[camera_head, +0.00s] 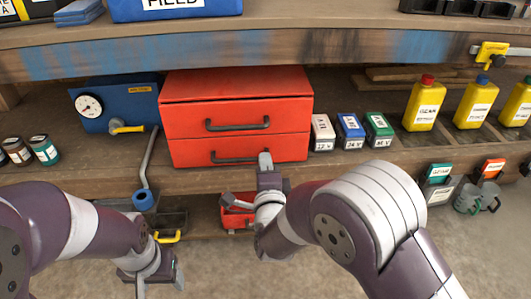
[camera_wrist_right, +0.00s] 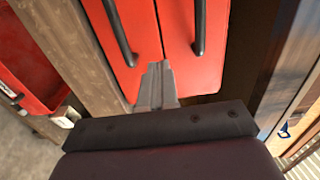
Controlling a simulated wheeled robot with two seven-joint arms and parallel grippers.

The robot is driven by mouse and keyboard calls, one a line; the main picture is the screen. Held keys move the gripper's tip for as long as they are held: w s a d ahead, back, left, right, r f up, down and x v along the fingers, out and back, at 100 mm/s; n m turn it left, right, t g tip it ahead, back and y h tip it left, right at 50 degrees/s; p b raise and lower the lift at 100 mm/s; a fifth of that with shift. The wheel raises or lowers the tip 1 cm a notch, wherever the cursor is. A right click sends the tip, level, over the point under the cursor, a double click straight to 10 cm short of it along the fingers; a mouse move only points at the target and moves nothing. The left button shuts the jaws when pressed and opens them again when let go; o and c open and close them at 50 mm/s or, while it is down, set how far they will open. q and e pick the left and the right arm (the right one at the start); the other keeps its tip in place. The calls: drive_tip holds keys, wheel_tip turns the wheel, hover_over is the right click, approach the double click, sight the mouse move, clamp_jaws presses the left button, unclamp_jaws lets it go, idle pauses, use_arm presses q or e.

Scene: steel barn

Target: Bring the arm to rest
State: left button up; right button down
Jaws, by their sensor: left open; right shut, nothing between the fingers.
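My right gripper (camera_head: 265,159) is shut and empty, its fingertips in front of the lower drawer of the red drawer cabinet (camera_head: 238,86). In the right wrist view the closed fingers (camera_wrist_right: 155,85) point at the red drawer fronts (camera_wrist_right: 137,75), between the two black handles. I cannot tell whether the fingertips touch the drawer. Both drawers look closed. My left gripper (camera_head: 160,284) is open and hangs low at the bottom left, below the shelf edge, with nothing seen between its fingers.
Left of the cabinet stand a blue box with a gauge (camera_head: 103,104) and small jars (camera_head: 45,150). Three small boxes (camera_head: 350,130) and yellow bottles (camera_head: 424,104) stand right. A red bin (camera_head: 232,216) hangs below. A wooden upper shelf (camera_head: 290,50) runs above.

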drive_tip(key=s+p, duration=0.2)
drive_tip(key=s, duration=0.4)
drive_tip(key=s+a+f+n+g+y, duration=0.3)
drive_tip(key=s+f+n+g, duration=0.1)
drive_tip(key=f+n+g, duration=0.4)
drive_tip(key=s+d+r+n+g+h+p, duration=0.2)
drive_tip(key=s+d+r+n+g+p, duration=0.5)
drive_tip(key=s+d+n+g+p, duration=0.4)
drive_tip(key=d+r+t+h+p, duration=0.1)
drive_tip(key=d+r+t+p, duration=0.1)
drive_tip(key=d+r+p, duration=0.6)
wheel_tip(320, 180, up, 36)
drive_tip(key=a+p, duration=0.2)
drive_tip(key=p, duration=2.9)
drive_tip(key=shift+s+a+m+p, duration=0.2)
drive_tip(key=shift+s+m+p, duration=0.05)
drive_tip(key=shift+m+p, duration=0.15)
